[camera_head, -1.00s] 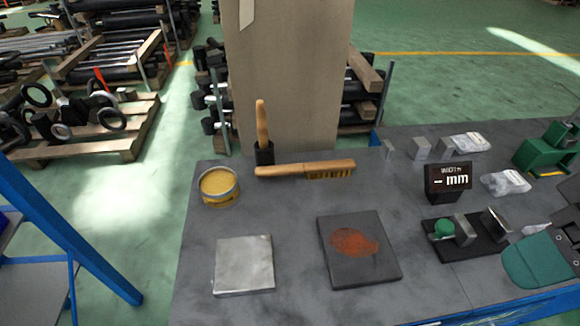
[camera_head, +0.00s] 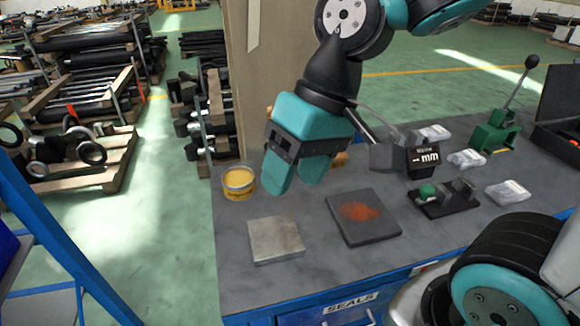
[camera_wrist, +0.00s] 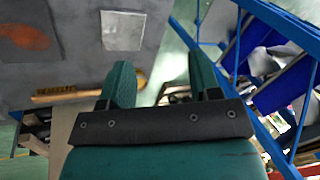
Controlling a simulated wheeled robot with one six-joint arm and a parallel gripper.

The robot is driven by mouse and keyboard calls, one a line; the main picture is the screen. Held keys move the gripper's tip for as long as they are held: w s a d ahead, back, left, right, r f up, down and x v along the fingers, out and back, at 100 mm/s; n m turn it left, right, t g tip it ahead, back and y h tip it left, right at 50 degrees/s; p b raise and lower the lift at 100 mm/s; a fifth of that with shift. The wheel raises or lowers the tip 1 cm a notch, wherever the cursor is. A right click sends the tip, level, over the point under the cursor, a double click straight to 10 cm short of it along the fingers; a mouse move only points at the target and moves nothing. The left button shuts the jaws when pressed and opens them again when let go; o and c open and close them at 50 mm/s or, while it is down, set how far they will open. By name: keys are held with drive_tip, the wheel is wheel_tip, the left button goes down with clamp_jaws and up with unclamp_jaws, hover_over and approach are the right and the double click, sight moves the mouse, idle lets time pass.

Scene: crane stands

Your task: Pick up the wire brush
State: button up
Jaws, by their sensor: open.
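The wire brush lies on the grey table and has a wooden handle and a strip of bristles. In the head view only its right end (camera_head: 340,159) shows, because my gripper (camera_head: 295,182) hides the rest. In the wrist view the brush (camera_wrist: 75,95) lies at the left, its handle running toward one finger, which hides part of it. My teal gripper (camera_wrist: 160,75) is open, and nothing shows between its fingers. In the head view it hangs above the table, fingers pointing down, in front of the brush. Contact with the brush cannot be told.
A yellow tin (camera_head: 239,183) stands left of my gripper. A bare metal plate (camera_head: 275,240) and a dark plate with a rusty patch (camera_head: 363,217) lie in front. A display block (camera_head: 423,161), a black base with a green knob (camera_head: 445,198) and bags (camera_head: 507,193) are to the right.

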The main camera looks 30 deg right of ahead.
drive_tip(key=w+d+m, duration=0.5)
drive_tip(key=w+m, duration=0.1)
drive_tip(key=w, duration=0.2)
drive_tip(key=w+d+m, duration=0.6)
drive_tip(key=w+m, duration=0.1)
drive_tip(key=w, duration=0.1)
drive_tip(key=w+d+f+m+p, duration=0.1)
drive_tip(key=w+d+f+m, duration=0.1)
drive_tip(key=w+d+m, duration=0.4)
drive_tip(key=w+d+f+m+p, duration=0.1)
drive_tip(key=d+f+m, duration=0.2)
drive_tip(key=d, duration=0.4)
drive_tip(key=shift+m+t, duration=0.3)
drive_tip(key=shift+m, duration=0.4)
drive_tip(key=x, duration=0.7)
drive_tip(key=d+x, duration=0.1)
drive_tip(key=x, duration=0.3)
drive_tip(key=shift+w+a+f, duration=0.1)
drive_tip(key=shift+w+f, duration=0.1)
drive_tip(key=shift+w, duration=0.15)
drive_tip(key=shift+p+x, duration=0.7)
drive_tip(key=shift+x, duration=2.25)
drive_tip(key=c, duration=1)
